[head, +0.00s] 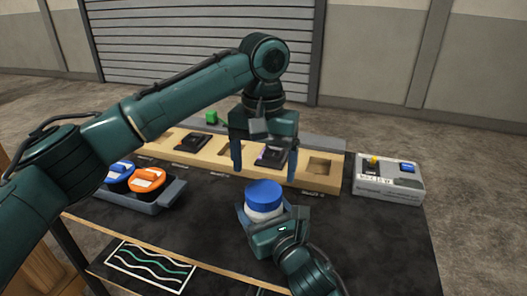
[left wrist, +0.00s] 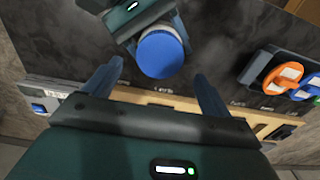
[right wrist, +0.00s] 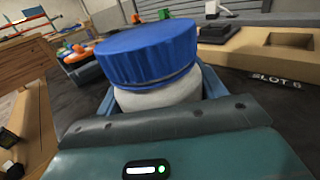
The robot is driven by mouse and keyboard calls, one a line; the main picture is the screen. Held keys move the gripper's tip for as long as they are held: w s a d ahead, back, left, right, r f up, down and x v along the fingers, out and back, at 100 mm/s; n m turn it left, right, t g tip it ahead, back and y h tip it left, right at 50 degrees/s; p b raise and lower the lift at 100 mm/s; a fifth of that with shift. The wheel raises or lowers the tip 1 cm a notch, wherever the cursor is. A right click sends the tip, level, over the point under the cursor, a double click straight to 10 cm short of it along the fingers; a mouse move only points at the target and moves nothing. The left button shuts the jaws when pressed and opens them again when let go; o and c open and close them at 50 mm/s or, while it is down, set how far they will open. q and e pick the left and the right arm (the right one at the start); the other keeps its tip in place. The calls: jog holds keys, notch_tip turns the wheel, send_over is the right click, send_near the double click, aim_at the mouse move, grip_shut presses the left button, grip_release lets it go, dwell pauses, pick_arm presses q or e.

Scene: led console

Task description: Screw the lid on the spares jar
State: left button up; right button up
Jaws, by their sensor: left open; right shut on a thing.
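The spares jar is a white jar (head: 264,208) standing on the dark table, with a blue lid (head: 264,192) on its top. In the right wrist view the lid (right wrist: 147,52) looks level and sits over the white body (right wrist: 155,95); whether it is threaded tight cannot be told. My right gripper (head: 262,222) is shut around the jar's body from the front. My left gripper (head: 263,160) is open and empty, pointing down above and behind the jar. In the left wrist view the blue lid (left wrist: 160,54) lies beyond the open fingertips.
A wooden slotted rack (head: 325,181) holding dark modules runs behind the jar. A grey tray (head: 172,196) with blue and orange lidded items stands at left. A grey box (head: 388,182) with a yellow switch and blue button is at right. The table's right front is clear.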

aim_at(264, 190)
pick_arm(q)
jog(key=shift+f, duration=2.75)
jog(key=c, duration=1)
jog(key=m, duration=0.4)
jog(key=shift+m, duration=0.3)
jog(key=m, duration=0.3)
jog(key=shift+m, duration=0.3)
jog(key=o, duration=1.1)
jog(key=shift+o, duration=0.2)
jog(key=shift+r, duration=0.1)
notch_tip(264, 190, up, 12)
